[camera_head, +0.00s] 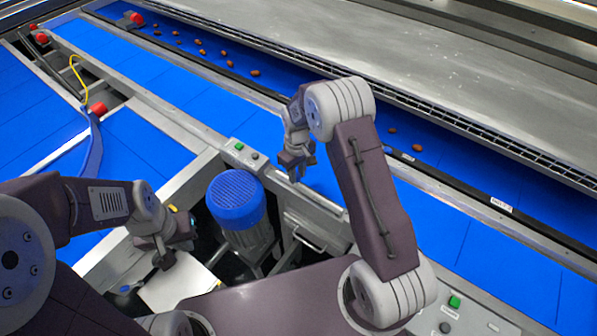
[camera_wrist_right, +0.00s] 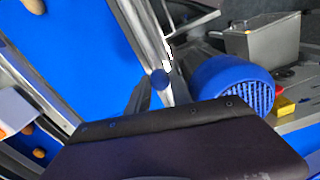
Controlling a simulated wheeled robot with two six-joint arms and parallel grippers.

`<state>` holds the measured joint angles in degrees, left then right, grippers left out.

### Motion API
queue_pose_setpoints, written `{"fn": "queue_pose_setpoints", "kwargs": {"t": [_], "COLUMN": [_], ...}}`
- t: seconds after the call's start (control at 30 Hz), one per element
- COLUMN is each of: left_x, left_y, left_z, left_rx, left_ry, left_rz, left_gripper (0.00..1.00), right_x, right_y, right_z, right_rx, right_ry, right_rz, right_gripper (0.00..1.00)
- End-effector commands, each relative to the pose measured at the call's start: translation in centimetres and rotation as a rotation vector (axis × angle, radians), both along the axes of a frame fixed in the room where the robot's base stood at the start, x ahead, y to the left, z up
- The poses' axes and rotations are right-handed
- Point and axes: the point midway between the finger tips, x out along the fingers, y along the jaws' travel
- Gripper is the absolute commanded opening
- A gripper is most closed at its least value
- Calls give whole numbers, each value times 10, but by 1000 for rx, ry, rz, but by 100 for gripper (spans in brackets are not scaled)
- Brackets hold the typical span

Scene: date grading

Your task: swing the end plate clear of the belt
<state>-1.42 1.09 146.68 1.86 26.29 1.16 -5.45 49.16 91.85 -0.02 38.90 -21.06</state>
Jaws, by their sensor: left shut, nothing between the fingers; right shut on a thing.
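My right gripper (camera_head: 297,170) is at the near edge of the middle blue belt (camera_head: 190,92), fingers pointing down. In the right wrist view a small round blue knob (camera_wrist_right: 160,78) sits at the fingertips, against a narrow metal strip (camera_wrist_right: 146,38) beside the belt. The gripper is shut on this knob. The strip looks like the end plate, but its full outline is hidden by my gripper and arm. My left gripper (camera_head: 166,257) is shut and empty, low at the left above a white sheet (camera_head: 180,285).
A blue motor (camera_head: 236,195) stands close left of my right gripper; it also shows in the right wrist view (camera_wrist_right: 232,82). A small button box (camera_head: 243,153) is on the frame. Several brown dates (camera_head: 202,52) lie on the far belt. A red knob (camera_head: 97,108) is further left.

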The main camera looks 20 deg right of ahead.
Motion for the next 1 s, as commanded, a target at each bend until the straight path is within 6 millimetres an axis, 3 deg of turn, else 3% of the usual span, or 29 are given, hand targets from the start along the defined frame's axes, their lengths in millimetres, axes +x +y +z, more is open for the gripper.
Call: {"fn": "queue_pose_setpoints", "kwargs": {"t": [0.27, 0.3, 0.37, 0.4, 0.73, 1.0], "left_x": [0, 0, 0, 0, 0, 0], "left_y": [0, 0, 0, 0, 0, 0], "left_z": [0, 0, 0, 0, -2, -16], "left_rx": [0, 0, 0, 0, 0, 0], "left_ry": [0, 0, 0, 0, 0, 0], "left_rz": [0, 0, 0, 0, 0, 0], "left_gripper": [0, 0, 0, 0, 0, 0], "right_x": [1, 1, 0, 0, 0, 1], "right_y": [1, 1, 1, 1, 1, 2], "right_z": [1, 1, 1, 1, 4, 60], "right_rx": [1, 1, 1, 1, 1, 0], "right_ry": [-3, -3, -2, -2, -2, -7], "right_rz": [4, 4, 3, 3, 2, 3], "right_gripper": [0, 29, 46, 48, 48, 48]}}
